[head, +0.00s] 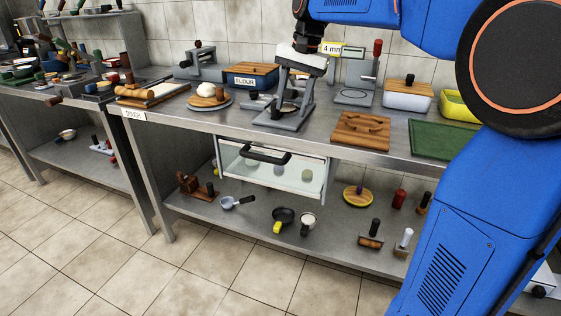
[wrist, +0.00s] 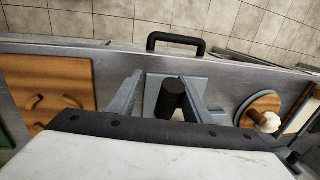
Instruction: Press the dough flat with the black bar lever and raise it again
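The grey press (head: 268,121) stands on the counter. My gripper (head: 298,84) is above it, pointing down with its pale body over the press; it also shows in the wrist view (wrist: 164,82). The grey fingers are apart. In the wrist view a black upright grip, seemingly the black bar lever (wrist: 172,98), shows between them, with a gap on its left; I cannot tell whether it touches the right finger. Dough under the press is hidden from me.
A wooden board with a handle (head: 361,130) lies right of the press, with a green board (head: 442,140) beyond. A flour box (head: 250,77) and a red-handled grey device (head: 355,96) stand behind. A glass-fronted drawer with a black handle (head: 265,154) hangs under the counter.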

